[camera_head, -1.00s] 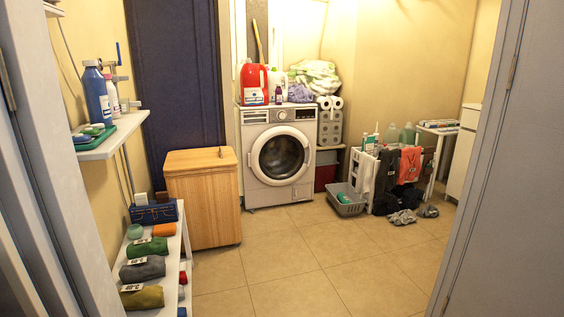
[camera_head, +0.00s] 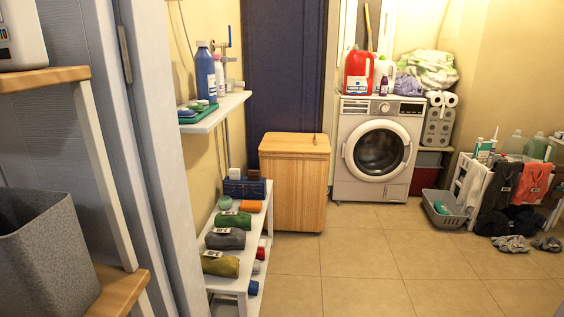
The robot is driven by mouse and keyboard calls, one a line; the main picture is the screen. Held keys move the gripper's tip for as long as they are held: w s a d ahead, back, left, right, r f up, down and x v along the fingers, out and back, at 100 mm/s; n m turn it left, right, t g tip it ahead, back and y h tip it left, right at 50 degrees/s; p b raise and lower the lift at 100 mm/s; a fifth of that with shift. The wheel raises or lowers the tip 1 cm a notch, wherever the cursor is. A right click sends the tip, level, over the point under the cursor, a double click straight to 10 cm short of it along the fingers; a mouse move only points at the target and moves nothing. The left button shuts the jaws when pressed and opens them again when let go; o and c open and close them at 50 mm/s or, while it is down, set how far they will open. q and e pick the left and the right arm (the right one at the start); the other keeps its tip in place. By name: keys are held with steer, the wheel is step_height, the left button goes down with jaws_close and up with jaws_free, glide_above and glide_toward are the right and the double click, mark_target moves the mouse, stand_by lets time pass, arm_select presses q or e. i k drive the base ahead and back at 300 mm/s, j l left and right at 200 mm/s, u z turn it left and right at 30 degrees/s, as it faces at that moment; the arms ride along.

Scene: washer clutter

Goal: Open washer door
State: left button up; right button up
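The washer (camera_head: 372,190) is a white front-loader standing against the back wall, right of centre. Its round door (camera_head: 379,151), a dark glass in a pale ring, faces me and looks closed. Neither of my grippers shows in the head view. The washer is well across the room, beyond the doorway.
A wooden cabinet (camera_head: 294,185) stands left of the washer. A low white shelf (camera_head: 238,275) with rolled towels lines the left wall. A grey laundry basket (camera_head: 443,212) and clothes rack (camera_head: 470,180) stand at right. The doorframe (camera_head: 165,150) is close on my left. Tiled floor (camera_head: 370,270) ahead is clear.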

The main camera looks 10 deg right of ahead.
mark_target(349, 153)
steer(key=i+l, duration=0.2)
steer(key=l, duration=0.15)
steer(key=i+l, duration=0.15)
steer(key=l, duration=0.2)
steer(key=i+l+u, duration=0.1)
steer(key=l, duration=0.25)
steer(key=i+l, duration=0.4)
steer(key=l, duration=0.3)
steer(key=i+l, duration=0.35)
steer(key=i+l+u, duration=0.15)
steer(key=i+l, duration=0.5)
steer(key=l, duration=0.2)
steer(key=i+l+u, duration=0.15)
steer(key=i+l, duration=0.45)
steer(key=l, duration=0.3)
